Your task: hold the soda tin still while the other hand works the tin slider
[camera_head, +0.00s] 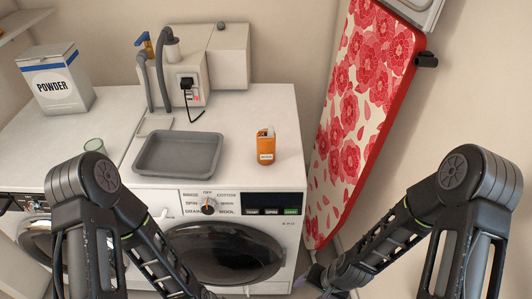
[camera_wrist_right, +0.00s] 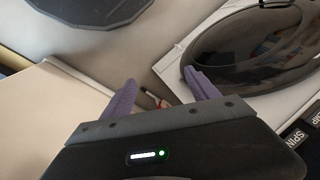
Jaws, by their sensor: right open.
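The soda tin (camera_head: 266,146) is a small orange upright container with a white label. It stands on the washing machine top, right of the grey tray. A pale part shows at its top; I cannot make out the slider clearly. My right gripper (camera_wrist_right: 160,92) is open, with two purple fingers apart and nothing between them. In the head view its purple tip shows low, in front of the machine, well below the tin. My left arm reaches down to the bottom edge of the head view, and its gripper is out of sight.
The washing machine (camera_head: 240,204) has a dial and a dark round door. A grey tray (camera_head: 178,174) lies left of the tin. A powder box (camera_head: 57,83) and a greenish cup (camera_head: 95,146) stand further left. A floral ironing board (camera_head: 360,95) leans at the right.

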